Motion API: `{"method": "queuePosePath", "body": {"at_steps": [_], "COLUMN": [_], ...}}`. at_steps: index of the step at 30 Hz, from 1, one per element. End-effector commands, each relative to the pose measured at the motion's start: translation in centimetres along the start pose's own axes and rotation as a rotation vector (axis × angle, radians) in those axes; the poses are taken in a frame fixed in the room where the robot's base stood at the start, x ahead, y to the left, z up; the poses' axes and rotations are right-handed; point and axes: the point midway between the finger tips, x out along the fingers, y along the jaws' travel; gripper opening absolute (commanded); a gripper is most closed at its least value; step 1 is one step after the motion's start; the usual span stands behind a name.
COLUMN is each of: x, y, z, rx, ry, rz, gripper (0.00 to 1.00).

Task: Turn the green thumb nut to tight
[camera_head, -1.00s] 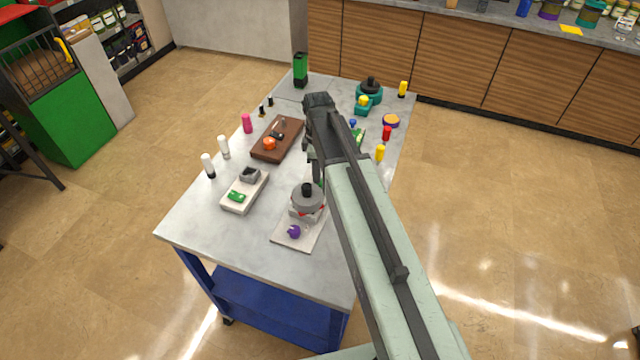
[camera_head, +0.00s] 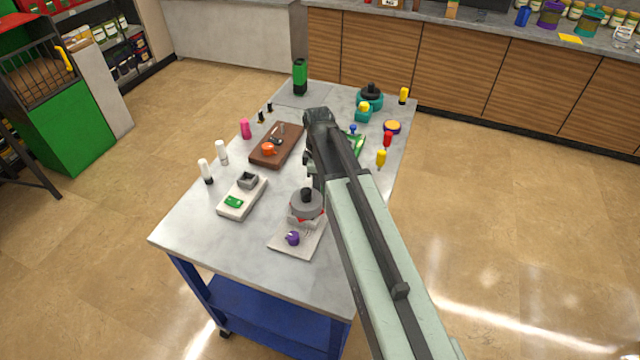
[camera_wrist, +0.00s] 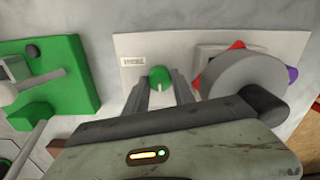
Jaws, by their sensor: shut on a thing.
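The green thumb nut (camera_wrist: 159,76) is a small round green knob on a pale plate (camera_wrist: 128,46) in the wrist view, beside a small label. My gripper (camera_wrist: 160,90) has one finger on each side of the nut and is shut on it. The nut's lower part is hidden between the fingers. The pump's grey round body (camera_wrist: 245,76) stands just right of the fingers. In the head view the pump body (camera_head: 306,204) shows on its plate (camera_head: 284,246) beside my arm, which hides the nut.
A green block fixture (camera_wrist: 70,72) lies left of the plate in the wrist view. In the head view a pale tray (camera_head: 236,210), a brown board (camera_head: 288,150) and several small bottles stand on the table (camera_head: 190,225). The table's front left is clear.

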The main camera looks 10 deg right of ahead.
Motion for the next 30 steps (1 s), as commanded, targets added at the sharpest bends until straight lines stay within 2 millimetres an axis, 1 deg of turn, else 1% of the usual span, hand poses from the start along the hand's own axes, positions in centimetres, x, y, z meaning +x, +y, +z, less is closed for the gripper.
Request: {"method": "queuePosePath", "body": {"at_steps": [8, 30], "x": [0.02, 0.02], "y": [-0.17, 0.00], "z": [-0.10, -0.06], "rx": [0.157, 0.854], "ry": [0.000, 0.001], "rz": [-0.005, -0.007], "gripper": [0.00, 0.00]}}
